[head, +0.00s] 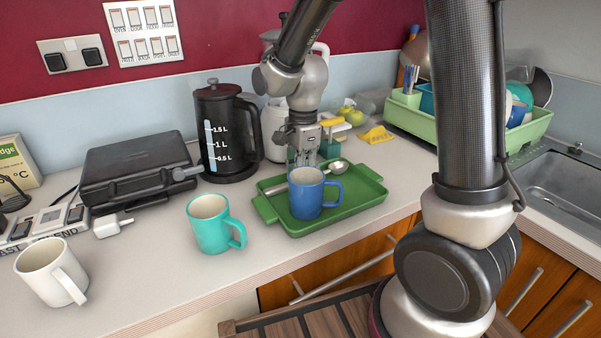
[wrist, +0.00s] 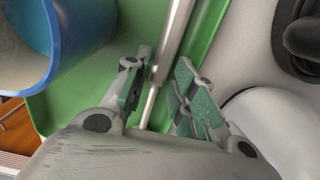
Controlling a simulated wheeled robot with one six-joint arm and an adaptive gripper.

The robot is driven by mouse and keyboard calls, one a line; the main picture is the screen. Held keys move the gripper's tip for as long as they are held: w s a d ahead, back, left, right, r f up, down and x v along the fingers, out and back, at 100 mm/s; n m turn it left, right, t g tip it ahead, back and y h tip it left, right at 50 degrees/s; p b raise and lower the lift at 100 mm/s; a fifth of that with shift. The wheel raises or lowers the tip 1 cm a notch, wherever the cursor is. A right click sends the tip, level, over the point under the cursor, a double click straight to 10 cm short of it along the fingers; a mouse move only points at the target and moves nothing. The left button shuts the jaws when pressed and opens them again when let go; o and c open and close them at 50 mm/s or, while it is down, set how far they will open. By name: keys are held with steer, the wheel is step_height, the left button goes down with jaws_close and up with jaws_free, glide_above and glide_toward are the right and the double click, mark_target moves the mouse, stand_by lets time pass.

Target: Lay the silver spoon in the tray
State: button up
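The silver spoon (head: 338,167) lies in the green tray (head: 364,202), its bowl toward the back right and its handle running left behind the blue mug. The handle also shows in the wrist view (wrist: 174,38). My gripper (head: 303,162) points down over the tray, behind the blue mug. In the wrist view my gripper (wrist: 162,78) has its fingers parted, one on each side of the spoon handle. A narrow gap seems to show beside the handle. The mug hides part of the handle in the head view.
The blue mug (head: 306,199) stands in the tray, close to my gripper. A teal mug (head: 209,232) and a white mug (head: 43,276) stand to the left. A black kettle (head: 225,140) stands behind the tray. A green dish rack (head: 447,124) is at the back right.

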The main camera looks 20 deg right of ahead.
steer(key=o, duration=0.6)
steer(key=shift+c, duration=0.2)
step_height(320, 180, up, 12)
steer(key=shift+d, duration=0.25)
stand_by(0.4)
